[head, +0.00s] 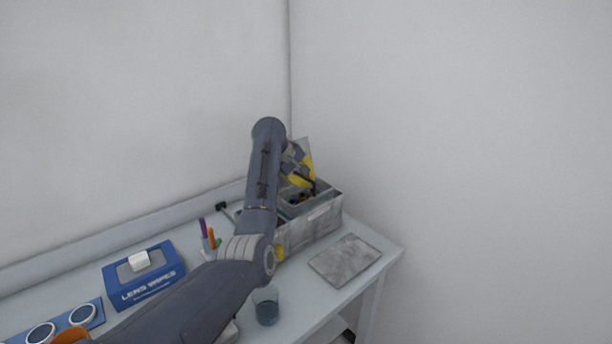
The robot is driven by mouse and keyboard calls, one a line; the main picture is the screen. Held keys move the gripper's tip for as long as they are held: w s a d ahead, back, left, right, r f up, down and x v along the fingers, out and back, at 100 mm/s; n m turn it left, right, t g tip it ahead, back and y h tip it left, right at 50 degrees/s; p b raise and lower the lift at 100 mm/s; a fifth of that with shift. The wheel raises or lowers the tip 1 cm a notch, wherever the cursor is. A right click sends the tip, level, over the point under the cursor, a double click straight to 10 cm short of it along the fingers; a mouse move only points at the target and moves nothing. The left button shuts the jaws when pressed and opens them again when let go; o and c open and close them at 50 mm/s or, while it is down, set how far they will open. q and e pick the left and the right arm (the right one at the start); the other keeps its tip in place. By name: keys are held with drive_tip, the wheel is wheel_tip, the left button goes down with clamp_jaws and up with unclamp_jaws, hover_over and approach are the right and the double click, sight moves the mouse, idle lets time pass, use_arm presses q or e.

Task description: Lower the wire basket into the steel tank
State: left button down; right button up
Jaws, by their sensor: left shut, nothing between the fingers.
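A grey metal-looking box (317,225) with an open top stands at the back right of the bench; it may be the steel tank, but I cannot be sure. Small dark and coloured things show inside it, too small to name. I cannot make out a wire basket. My left arm reaches across the bench from the lower left, and my left gripper (313,187), with yellow parts, points down at the box's open top. It is shut with nothing in it. The arm hides the left part of the box. My right gripper is out of view.
A blue lens wipes box (145,284), a pen holder (208,246), a glass of bluish liquid (266,307) and a flat grey plate (345,260) are on the bench. A blue tray with round discs (83,314) is at lower left. Walls close the back and right.

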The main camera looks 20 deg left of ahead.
use_arm(q)
drive_tip(key=shift+f, duration=4)
drive_tip(key=shift+f, duration=0.65)
drive_tip(key=c, duration=2.2)
unclamp_jaws()
drive_tip(key=c, duration=1.5)
unclamp_jaws()
drive_tip(key=shift+r, duration=5.95)
drive_tip(key=shift+d, duration=0.15)
